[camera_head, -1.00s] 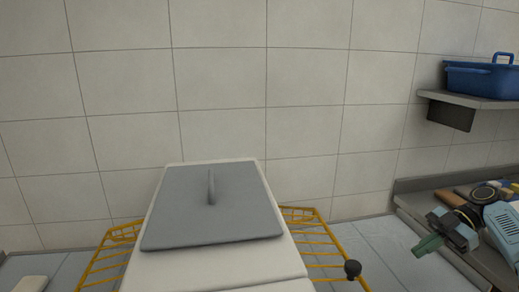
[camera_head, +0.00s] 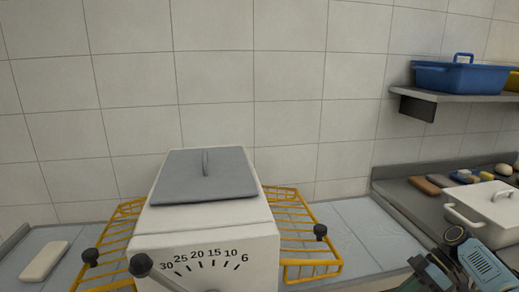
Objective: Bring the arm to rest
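My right arm (camera_head: 478,258) shows at the lower right corner in the head view, light blue and dark. Its gripper (camera_head: 428,274) is a dark green shape at the bottom edge, low over the grey counter and partly cut off. Whether its fingers are open or shut cannot be told, and I see nothing held in it. My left arm and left gripper are not in view.
A white machine with a numbered dial (camera_head: 207,268), grey lid (camera_head: 205,178) and yellow wire racks (camera_head: 295,225) stands ahead. A white pot (camera_head: 483,208) sits right, near my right arm. A blue bin (camera_head: 455,76) is on a shelf. A pale block (camera_head: 44,261) lies left.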

